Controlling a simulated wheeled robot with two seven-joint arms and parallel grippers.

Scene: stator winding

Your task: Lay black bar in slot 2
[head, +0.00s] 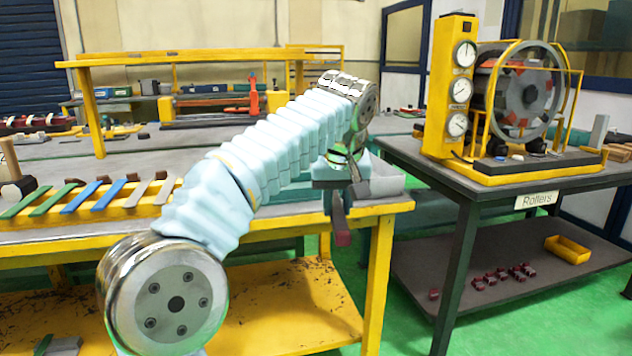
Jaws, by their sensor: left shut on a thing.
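My left gripper (348,205) hangs at the end of my sleeved arm, above the right end of the yellow-edged bench. It is shut on a dark bar-like piece, seen nearly end-on and partly hidden by the fingers; its lower end looks dark red. The stator (518,88) is a grey ring with red-orange pieces inside, on a yellow stand on the right table, well to the right of the gripper. Slot 2 cannot be made out. My right gripper is not in view.
A yellow rack (128,203) on the bench holds green, blue and greyish bars. A gauge column (448,88) stands left of the stator. The right table (420,152) has a lower shelf with a yellow tray (568,250). A green floor gap separates bench and table.

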